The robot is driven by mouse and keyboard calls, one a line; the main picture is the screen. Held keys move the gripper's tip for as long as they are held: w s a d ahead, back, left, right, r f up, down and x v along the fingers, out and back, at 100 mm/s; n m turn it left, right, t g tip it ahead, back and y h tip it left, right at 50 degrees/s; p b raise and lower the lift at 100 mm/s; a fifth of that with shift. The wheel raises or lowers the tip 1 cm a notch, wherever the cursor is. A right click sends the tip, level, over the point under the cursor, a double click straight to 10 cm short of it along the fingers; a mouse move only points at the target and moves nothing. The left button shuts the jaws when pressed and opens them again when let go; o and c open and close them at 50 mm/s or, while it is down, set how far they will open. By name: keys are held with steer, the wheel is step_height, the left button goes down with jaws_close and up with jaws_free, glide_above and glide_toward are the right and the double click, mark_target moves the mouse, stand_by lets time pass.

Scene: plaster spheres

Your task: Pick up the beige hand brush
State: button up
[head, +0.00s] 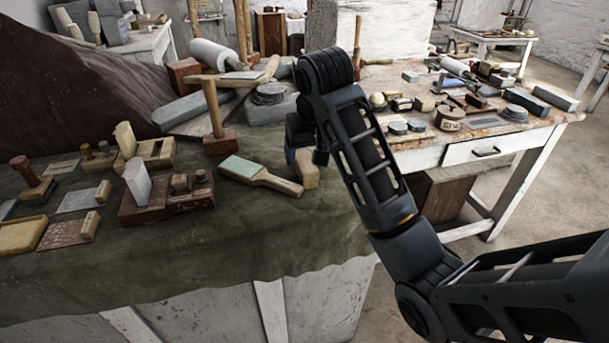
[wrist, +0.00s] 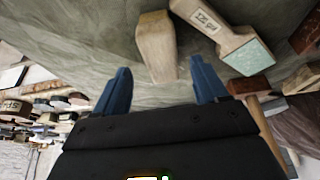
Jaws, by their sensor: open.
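The beige hand brush (wrist: 156,46) looks like a plain, elongated wooden block lying on the green cloth. No bristles show. In the wrist view it lies ahead of my gripper (wrist: 159,68), with its near end between the lines of the two blue fingers. The fingers are apart, with nothing held. In the head view the brush (head: 307,171) shows just below my gripper (head: 303,157), partly hidden by it. Whether a finger touches the brush cannot be told.
A wooden paddle with a green pad (head: 243,168) lies close to the left of the brush, its handle pointing towards it. A mallet (head: 217,142) stands behind. Wooden blocks crowd the left. The cloth (head: 250,225) in front is bare. A white table (head: 470,160) stands right.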

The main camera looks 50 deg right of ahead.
mark_target(306, 162)
steer(key=shift+a+x, duration=0.2)
steer(key=shift+x, duration=2.15)
steer(key=shift+s+f, duration=0.1)
steer(key=shift+c, duration=0.3)
steer(key=c, duration=1)
